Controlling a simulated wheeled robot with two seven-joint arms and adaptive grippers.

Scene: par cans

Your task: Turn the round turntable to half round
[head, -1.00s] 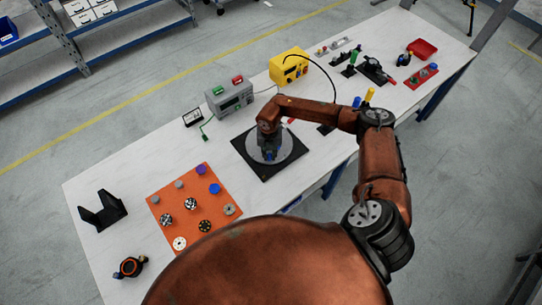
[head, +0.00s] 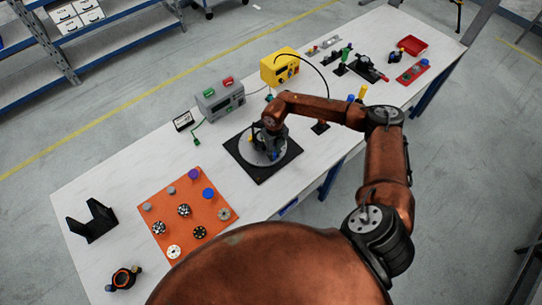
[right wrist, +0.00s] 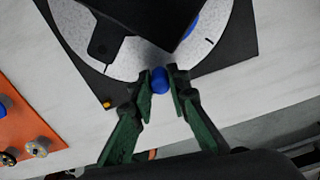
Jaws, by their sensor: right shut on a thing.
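The round turntable (head: 248,155) is a light grey disc on a black square base (head: 263,179) in the middle of the bench. In the right wrist view, the speckled disc (right wrist: 70,35) shows with dark parts over its centre. A blue knob (right wrist: 160,79) stands at the rim of the disc. My right gripper (right wrist: 161,82) is shut on this knob, one green finger on each side. In the head view, my right gripper (head: 273,152) is over the right part of the disc and hides some of it. My left gripper is not in view.
A grey power box (head: 220,101) and a yellow box (head: 280,67) with a black cable stand behind the turntable. An orange mat (head: 165,224) with several small pieces lies to the left. A black bracket (head: 92,221) stands farther left. Bare bench lies between mat and turntable.

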